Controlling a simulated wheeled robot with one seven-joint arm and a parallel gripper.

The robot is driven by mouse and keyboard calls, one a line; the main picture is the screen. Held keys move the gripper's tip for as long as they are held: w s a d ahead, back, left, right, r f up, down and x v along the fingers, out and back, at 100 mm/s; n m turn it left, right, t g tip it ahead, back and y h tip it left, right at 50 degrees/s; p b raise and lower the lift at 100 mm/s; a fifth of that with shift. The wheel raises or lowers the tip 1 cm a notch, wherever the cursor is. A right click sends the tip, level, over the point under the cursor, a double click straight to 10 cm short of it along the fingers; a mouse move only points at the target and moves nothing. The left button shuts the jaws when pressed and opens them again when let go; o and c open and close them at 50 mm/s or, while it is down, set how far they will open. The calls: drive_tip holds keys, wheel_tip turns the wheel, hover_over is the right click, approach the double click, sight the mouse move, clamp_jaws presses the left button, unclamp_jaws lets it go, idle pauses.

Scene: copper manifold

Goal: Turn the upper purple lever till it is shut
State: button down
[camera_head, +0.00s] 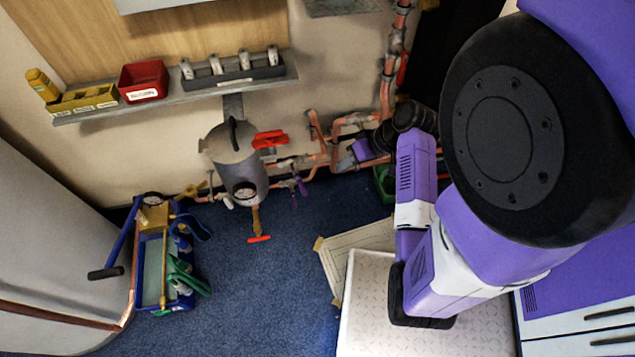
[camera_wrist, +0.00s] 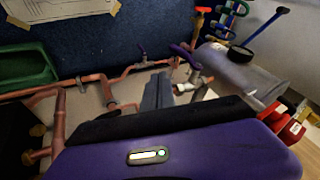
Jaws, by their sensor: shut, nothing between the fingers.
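In the wrist view, two purple levers sit on the copper pipework. One purple lever (camera_wrist: 182,49) is long and slants beside the grey tank; it looks like the nearer, upper one. A smaller purple lever (camera_wrist: 143,54) stands on a pipe farther off. In the head view, a purple lever (camera_head: 301,187) shows right of the tank; which of the two it is, I cannot tell. My gripper (camera_wrist: 158,88) is shut and empty, its grey fingers pointing at the pipes just left of the long lever. Contact is not visible. In the head view my gripper (camera_head: 346,162) is by the pipes, partly hidden by my arm.
The grey tank (camera_head: 234,150) has a red handle (camera_head: 270,139) beside it. Copper pipes (camera_head: 325,150) run along the wall. A shelf (camera_head: 180,103) holds bins above. A blue tool carrier (camera_head: 160,265) stands on the floor at left. The blue carpet (camera_head: 260,290) between is clear.

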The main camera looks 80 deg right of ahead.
sight(301, 186)
drive_tip(key=w+a+f+b, duration=0.1)
drive_tip(key=w+f+b, duration=0.2)
drive_tip(key=w+f, duration=0.5)
drive_tip(key=shift+w+a+f, duration=0.25)
drive_tip(key=shift+a+f, duration=0.05)
drive_tip(key=shift+f, duration=0.25)
drive_tip(key=shift+f, duration=0.1)
drive_tip(key=shift+w+a+f+t, duration=0.25)
drive_tip(key=shift+w+f+t, duration=0.25)
drive_tip(key=shift+t, duration=0.2)
drive_tip(key=shift+d, duration=0.1)
